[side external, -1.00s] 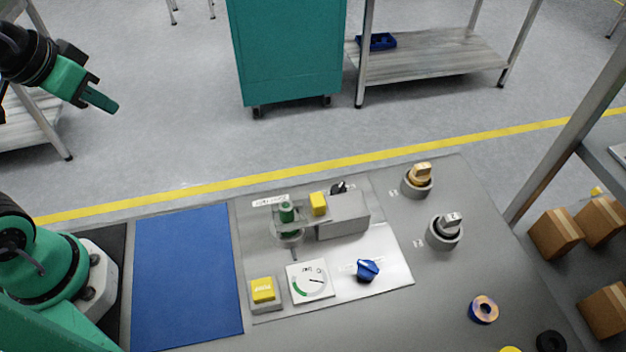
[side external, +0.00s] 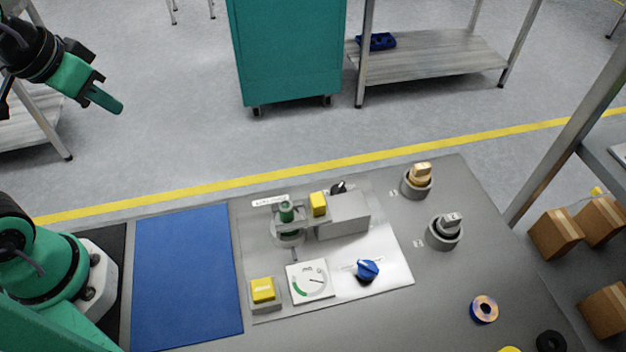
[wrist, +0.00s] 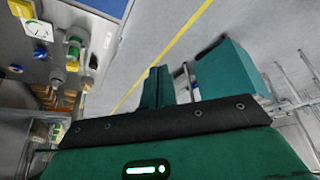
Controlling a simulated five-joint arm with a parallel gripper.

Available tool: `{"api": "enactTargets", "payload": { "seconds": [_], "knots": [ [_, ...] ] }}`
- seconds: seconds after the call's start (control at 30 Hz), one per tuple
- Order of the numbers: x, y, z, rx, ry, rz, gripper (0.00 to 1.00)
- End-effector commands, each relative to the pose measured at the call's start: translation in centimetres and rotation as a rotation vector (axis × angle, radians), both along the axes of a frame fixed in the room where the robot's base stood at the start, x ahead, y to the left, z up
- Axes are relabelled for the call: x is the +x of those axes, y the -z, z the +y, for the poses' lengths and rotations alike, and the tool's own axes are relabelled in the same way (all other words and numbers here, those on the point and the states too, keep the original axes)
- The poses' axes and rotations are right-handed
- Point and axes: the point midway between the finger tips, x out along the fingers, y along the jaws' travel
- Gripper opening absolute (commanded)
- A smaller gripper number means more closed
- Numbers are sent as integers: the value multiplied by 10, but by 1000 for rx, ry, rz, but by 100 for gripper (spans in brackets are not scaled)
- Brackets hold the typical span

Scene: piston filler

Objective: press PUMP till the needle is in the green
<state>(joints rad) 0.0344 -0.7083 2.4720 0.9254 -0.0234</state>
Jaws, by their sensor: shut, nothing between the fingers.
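The yellow PUMP button (side external: 263,290) sits on a grey base at the front left of the light panel; its lettering is too small to read for sure. The white gauge (side external: 310,281) is just right of it. Its dark needle points right, and the green arc is at the lower left of the dial, so the needle is outside the green. The gauge also shows in the wrist view (wrist: 38,29). My gripper (side external: 106,101) is shut and empty, raised high at the upper left, far from the button. Its closed fingers (wrist: 158,86) show in the wrist view.
A blue knob (side external: 367,270) is right of the gauge. Behind are a green-capped fixture (side external: 287,212) and a grey block (side external: 343,215) beside a second yellow piece (side external: 319,204). Two round selectors stand at right. A blue mat (side external: 187,275) lies clear at left.

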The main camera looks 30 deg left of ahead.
Motion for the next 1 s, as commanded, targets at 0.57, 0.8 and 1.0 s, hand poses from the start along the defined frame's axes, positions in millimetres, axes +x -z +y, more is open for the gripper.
{"api": "enactTargets", "payload": {
  "seconds": [0.57, 0.8, 1.0],
  "knots": [
    [23, 5, -67, -7, 90, 283, 0],
    [28, 11, -102, 28, 121, 409, 0],
    [29, 19, -133, 75, 143, 508, 0]
  ]
}}
